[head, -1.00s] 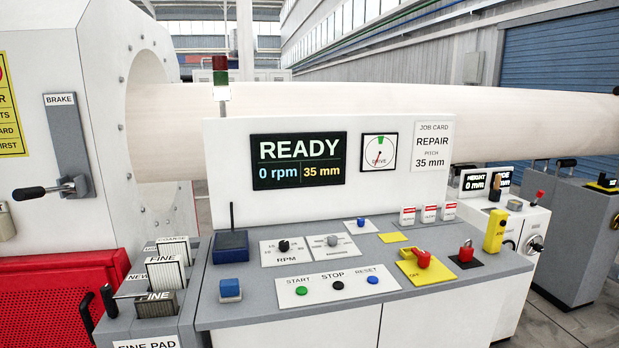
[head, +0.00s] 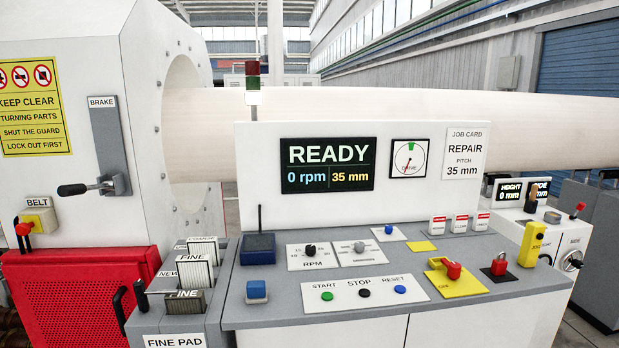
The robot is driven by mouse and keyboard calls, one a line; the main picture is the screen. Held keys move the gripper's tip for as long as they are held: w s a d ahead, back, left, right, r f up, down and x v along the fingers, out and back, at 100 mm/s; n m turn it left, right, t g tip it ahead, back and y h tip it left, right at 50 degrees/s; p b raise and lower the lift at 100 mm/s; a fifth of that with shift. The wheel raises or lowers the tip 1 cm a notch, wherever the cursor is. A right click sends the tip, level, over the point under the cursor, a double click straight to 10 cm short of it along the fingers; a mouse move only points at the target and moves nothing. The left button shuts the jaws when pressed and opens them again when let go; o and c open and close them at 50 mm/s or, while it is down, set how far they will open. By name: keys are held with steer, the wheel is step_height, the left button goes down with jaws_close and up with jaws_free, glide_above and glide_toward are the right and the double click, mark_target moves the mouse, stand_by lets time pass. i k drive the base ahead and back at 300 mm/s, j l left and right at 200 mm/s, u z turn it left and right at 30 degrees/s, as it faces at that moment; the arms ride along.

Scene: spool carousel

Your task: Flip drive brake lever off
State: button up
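The brake lever (head: 86,188) is a horizontal metal arm with a black knob at its left end. It joins the lower end of a grey upright plate (head: 108,145) labelled BRAKE, on the white machine housing at the left. The lever points left, and no on or off marking can be read beside it. My gripper is not in this view, so nothing shows touching the lever.
A control desk (head: 240,318) with a READY screen (head: 328,165) reading 0 rpm fills the middle. A red guard (head: 80,295), a BELT switch (head: 38,220) and a pad rack (head: 180,325) sit below the lever. A large pale roll (head: 420,108) runs behind.

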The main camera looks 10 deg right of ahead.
mark_target(72, 190)
steer(key=i+l+u, duration=0.65)
steer(key=i+l, duration=0.05)
steer(key=i, duration=0.1)
